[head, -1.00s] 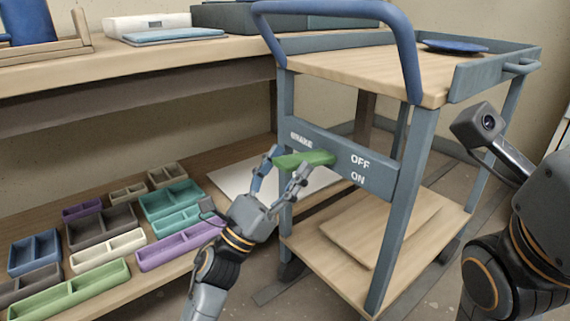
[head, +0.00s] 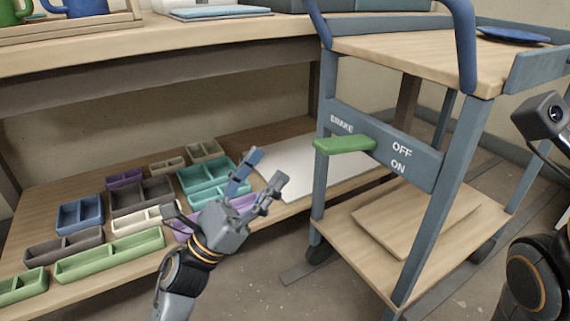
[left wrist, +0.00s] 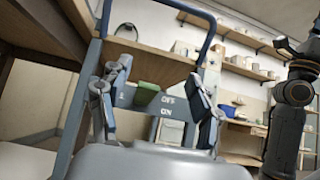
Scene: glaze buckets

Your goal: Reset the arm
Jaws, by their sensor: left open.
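My left gripper (head: 260,178) is open and empty in the head view, in front of the lower shelf and to the left of the cart. The cart (head: 440,200) has a blue-grey frame and wooden shelves. Its green brake lever (head: 343,145) sticks out from the panel marked BRAKE, OFF and ON, pointing left and level with a spot above ON. The gripper is apart from the lever. In the left wrist view, the lever (left wrist: 147,93) shows between the two spread fingers (left wrist: 157,105), farther off. My right arm shows at the right edge of the head view; its gripper is out of view.
Several coloured divided trays, such as a green one (head: 110,257) and a teal one (head: 205,176), stand on the lower shelf under the bench (head: 180,45). A white sheet (head: 290,175) lies beside them. A blue plate (head: 513,35) is on the cart top. Floor in front is clear.

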